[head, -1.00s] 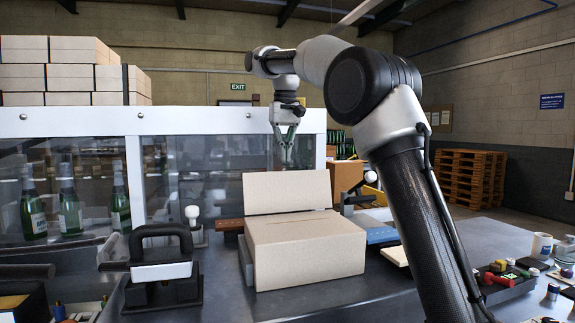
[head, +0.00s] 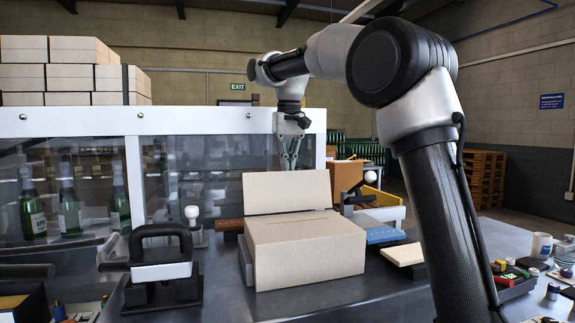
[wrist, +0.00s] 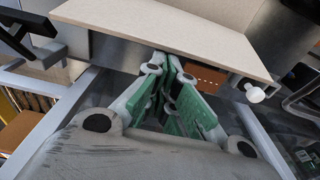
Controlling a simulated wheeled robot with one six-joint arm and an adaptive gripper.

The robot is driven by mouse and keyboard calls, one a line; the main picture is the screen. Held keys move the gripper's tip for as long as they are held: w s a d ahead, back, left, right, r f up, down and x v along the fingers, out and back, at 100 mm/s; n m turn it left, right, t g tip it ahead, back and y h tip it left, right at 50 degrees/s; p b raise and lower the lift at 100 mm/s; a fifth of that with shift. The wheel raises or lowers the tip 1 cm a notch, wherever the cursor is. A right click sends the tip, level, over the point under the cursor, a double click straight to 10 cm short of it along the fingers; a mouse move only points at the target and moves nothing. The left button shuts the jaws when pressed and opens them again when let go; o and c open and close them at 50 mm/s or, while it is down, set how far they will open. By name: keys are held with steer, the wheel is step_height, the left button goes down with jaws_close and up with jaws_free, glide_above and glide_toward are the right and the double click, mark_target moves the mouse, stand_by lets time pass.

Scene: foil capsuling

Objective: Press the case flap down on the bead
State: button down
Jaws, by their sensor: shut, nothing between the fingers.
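The cardboard case (head: 308,250) sits on the dark bench with its back flap (head: 287,191) standing up, leaning slightly back. The flap also shows in the wrist view (wrist: 165,28) as a broad pale panel beyond my fingers. My gripper (head: 289,166) points down just behind the flap's top edge, and its tips are close to or hidden by that edge. In the wrist view the green-padded fingers (wrist: 172,72) are together with nothing between them. I cannot tell whether they touch the flap. A bead is not clearly distinguishable on the case.
A black-handled tape tool (head: 160,268) stands left of the case. A clear guard with a white frame (head: 70,123) and bottles (head: 68,205) stands behind. A blue block (head: 384,235) and pale pad (head: 403,254) lie to the right.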

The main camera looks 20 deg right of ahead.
steer(key=shift+s, duration=0.15)
steer(key=shift+s+f+t, duration=0.4)
steer(key=shift+s+t, duration=0.85)
steer(key=shift+s, duration=1.15)
steer(key=shift+s+f+t, duration=0.45)
steer(key=shift+s+t, duration=0.85)
steer(key=shift+s, duration=1.1)
steer(key=shift+s+f+t, duration=0.4)
steer(key=shift+s+t, duration=0.85)
steer(key=shift+s, duration=1.15)
